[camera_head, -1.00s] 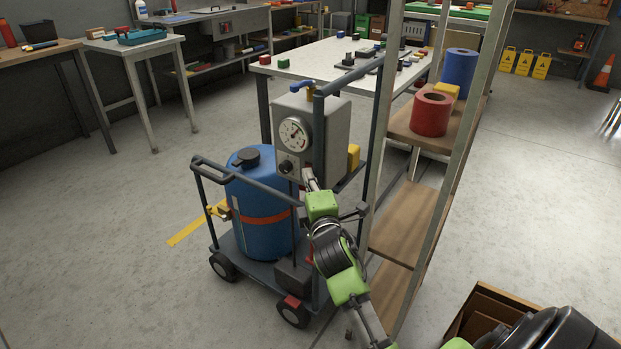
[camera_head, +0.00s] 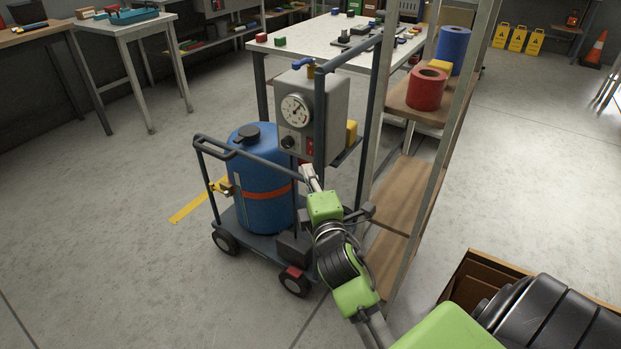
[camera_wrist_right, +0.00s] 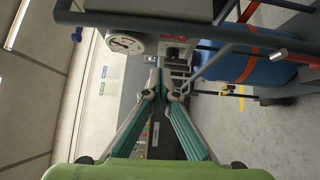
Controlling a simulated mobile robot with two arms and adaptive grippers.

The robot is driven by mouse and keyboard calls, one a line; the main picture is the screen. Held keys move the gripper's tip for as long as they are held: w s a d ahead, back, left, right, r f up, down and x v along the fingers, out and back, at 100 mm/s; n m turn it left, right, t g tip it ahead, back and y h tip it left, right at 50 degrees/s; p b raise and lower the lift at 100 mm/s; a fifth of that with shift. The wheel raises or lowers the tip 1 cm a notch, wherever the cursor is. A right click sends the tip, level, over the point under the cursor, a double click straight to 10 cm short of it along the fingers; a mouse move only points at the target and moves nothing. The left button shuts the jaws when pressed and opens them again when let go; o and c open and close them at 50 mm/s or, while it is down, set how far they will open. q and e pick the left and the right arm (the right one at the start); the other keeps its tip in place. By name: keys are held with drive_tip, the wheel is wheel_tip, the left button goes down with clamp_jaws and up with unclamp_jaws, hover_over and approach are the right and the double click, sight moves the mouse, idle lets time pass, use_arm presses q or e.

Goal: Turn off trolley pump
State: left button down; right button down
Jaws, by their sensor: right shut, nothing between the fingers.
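The trolley (camera_head: 264,236) carries a blue tank (camera_head: 262,180) and an upright grey pump box (camera_head: 325,100). The box face has a round gauge (camera_head: 294,111), a black knob (camera_head: 288,142) and a small red switch (camera_head: 310,145). A valve with a blue handle (camera_head: 303,63) tops the box. My right gripper (camera_head: 307,171) is shut and empty, just below the switch and apparently apart from it. In the right wrist view, its closed fingertips (camera_wrist_right: 160,62) point at the box, near the knob (camera_wrist_right: 172,53); the gauge (camera_wrist_right: 124,44) is beside them. My left gripper is out of view.
A shelf rack (camera_head: 408,190) with red and blue rolls stands close on the right of the trolley. The trolley's handle rail (camera_head: 250,157) and posts flank the box. A white table (camera_head: 275,43) stands behind. Floor at left is clear.

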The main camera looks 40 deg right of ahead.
drive_tip(key=shift+v, duration=1.2)
drive_tip(key=shift+r, duration=0.15)
